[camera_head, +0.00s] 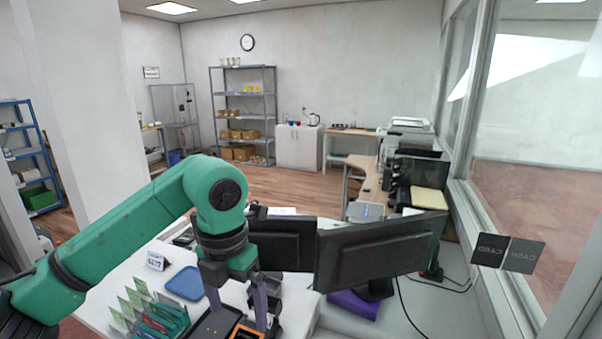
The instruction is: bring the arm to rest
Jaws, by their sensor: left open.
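My left arm comes in from the left, green with dark joints. It bends at the elbow and reaches down over the white counter. My left gripper (238,306) points down with its two grey-purple fingers apart, and nothing shows between them but the things below. It is above or beside a dark tray (212,326) with an orange-edged box (246,332) at the picture's bottom edge. I cannot tell how high the fingertips are over these. My right gripper is not in view.
Green card holders (150,314) stand left of the gripper. A blue tray (185,283) and a small sign (156,260) lie behind them. Two monitors (375,250) (283,243) stand close to the right of the arm. A purple thing (353,304) lies under the larger monitor. A glass window lines the right.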

